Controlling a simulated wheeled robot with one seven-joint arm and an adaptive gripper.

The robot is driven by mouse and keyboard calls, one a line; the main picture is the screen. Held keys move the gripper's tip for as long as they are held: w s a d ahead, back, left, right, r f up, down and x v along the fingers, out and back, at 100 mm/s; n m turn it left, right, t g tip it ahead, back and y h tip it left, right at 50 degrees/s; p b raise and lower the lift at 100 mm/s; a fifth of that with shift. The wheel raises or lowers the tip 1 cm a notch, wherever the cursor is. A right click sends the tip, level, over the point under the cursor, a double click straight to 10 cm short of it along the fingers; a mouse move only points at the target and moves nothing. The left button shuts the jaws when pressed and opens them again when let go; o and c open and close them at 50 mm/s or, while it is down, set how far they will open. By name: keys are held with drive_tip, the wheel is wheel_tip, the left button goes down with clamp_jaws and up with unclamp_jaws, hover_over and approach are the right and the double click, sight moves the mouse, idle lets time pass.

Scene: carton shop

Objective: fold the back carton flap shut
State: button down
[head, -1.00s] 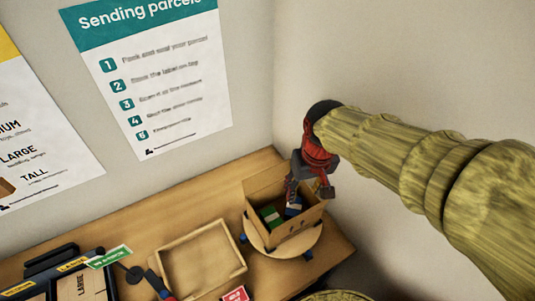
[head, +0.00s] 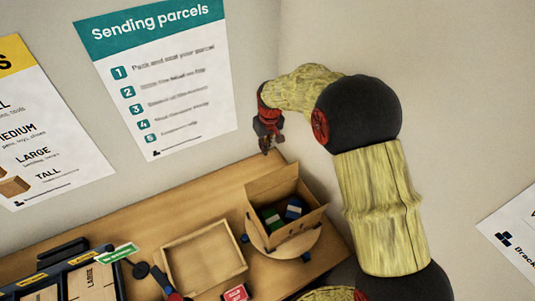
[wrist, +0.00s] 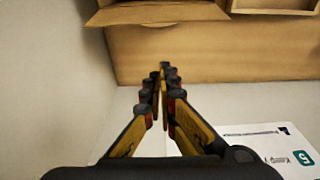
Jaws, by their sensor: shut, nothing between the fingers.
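The open brown carton (head: 292,228) stands on a round wooden turntable, with a green item (head: 270,217) and a blue and white item (head: 294,208) inside. Its back flap (head: 272,184) is up and open at the far side. In the wrist view the back flap (wrist: 158,13) shows at the top, leaning outward towards my gripper. My gripper (head: 266,150) is shut and empty, behind and above the carton, close to the wall. Its fingertips (wrist: 160,70) meet in the wrist view, apart from the flap.
The round turntable (head: 257,240) has blue knobs. A shallow wooden tray (head: 205,258) lies left of it, with a red card (head: 235,293) in front. A carton rack (head: 70,275) stands at the far left. A poster (head: 160,75) hangs on the wall behind.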

sight(273, 180)
wheel_tip(273, 180, down, 9)
drive_tip(key=w, duration=0.1)
drive_tip(key=shift+s+d+r, duration=0.2)
drive_tip(key=shift+s, duration=0.35)
drive_tip(key=shift+s+d+r, duration=0.15)
drive_tip(key=shift+s+r, duration=0.05)
drive_tip(key=shift+s, duration=0.4)
drive_tip(key=shift+s+d+r, duration=0.2)
drive_tip(key=shift+s, duration=0.35)
drive_tip(key=shift+w+f, duration=0.1)
